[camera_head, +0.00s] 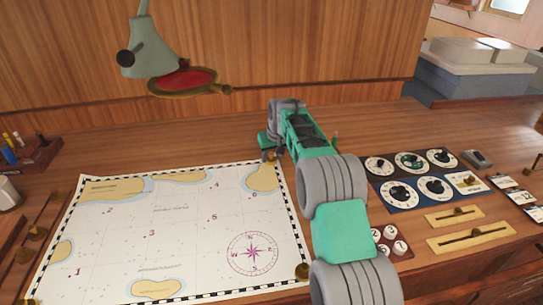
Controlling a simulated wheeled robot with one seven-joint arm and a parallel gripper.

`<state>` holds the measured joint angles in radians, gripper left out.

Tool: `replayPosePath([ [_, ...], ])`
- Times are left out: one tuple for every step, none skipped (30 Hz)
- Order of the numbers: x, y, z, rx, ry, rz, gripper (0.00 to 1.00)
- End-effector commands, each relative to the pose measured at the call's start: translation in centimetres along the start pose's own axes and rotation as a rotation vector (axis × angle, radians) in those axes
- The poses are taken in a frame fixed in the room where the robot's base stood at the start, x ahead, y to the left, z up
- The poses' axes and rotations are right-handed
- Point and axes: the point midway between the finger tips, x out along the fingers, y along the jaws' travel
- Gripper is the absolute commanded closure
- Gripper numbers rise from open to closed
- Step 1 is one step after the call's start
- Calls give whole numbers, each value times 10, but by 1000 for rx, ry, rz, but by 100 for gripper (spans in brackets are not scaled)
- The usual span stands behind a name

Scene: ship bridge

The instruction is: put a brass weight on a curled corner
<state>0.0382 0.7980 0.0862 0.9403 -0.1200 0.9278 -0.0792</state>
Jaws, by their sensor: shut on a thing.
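A chart (180,235) with a checked border, islands, red numbers and a compass rose lies flat on the wooden table. My gripper (268,155) is at the chart's far right corner, low over the table. It is shut on a small dark brassy thing, apparently a brass weight, mostly hidden by the fingers. Whether that thing touches the chart cannot be told. The far right corner is partly hidden by my gripper and arm.
Several small brass pieces (34,233) lie left of the chart, near a pencil holder (28,152). A lamp (140,50) hangs above the far side. Dial panels (412,178), brass sliders (455,215) and numbered round pieces (390,241) stand right of my arm.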

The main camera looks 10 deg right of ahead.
Motion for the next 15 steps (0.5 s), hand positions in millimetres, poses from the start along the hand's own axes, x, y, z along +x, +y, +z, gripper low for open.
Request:
replayPosePath([
  [-1, 0, -1, 0, 2, 0, 100],
  [0, 0, -1, 0, 2, 0, 100],
  [0, 0, 0, 0, 2, 0, 100],
  [0, 0, 0, 0, 2, 0, 100],
  [0, 0, 0, 0, 2, 0, 100],
  [1, 0, 0, 0, 2, 0, 100],
  [1, 0, 0, 0, 2, 0, 100],
  [2, 0, 0, 0, 2, 0, 100],
  [2, 0, 0, 0, 2, 0, 100],
  [2, 0, 0, 0, 2, 0, 100],
  [2, 0, 0, 0, 2, 0, 100],
  [3, 0, 1, 0, 2, 0, 100],
  [3, 0, 1, 0, 2, 0, 100],
  [3, 0, 1, 0, 2, 0, 100],
  [4, 0, 1, 0, 2, 0, 100],
])
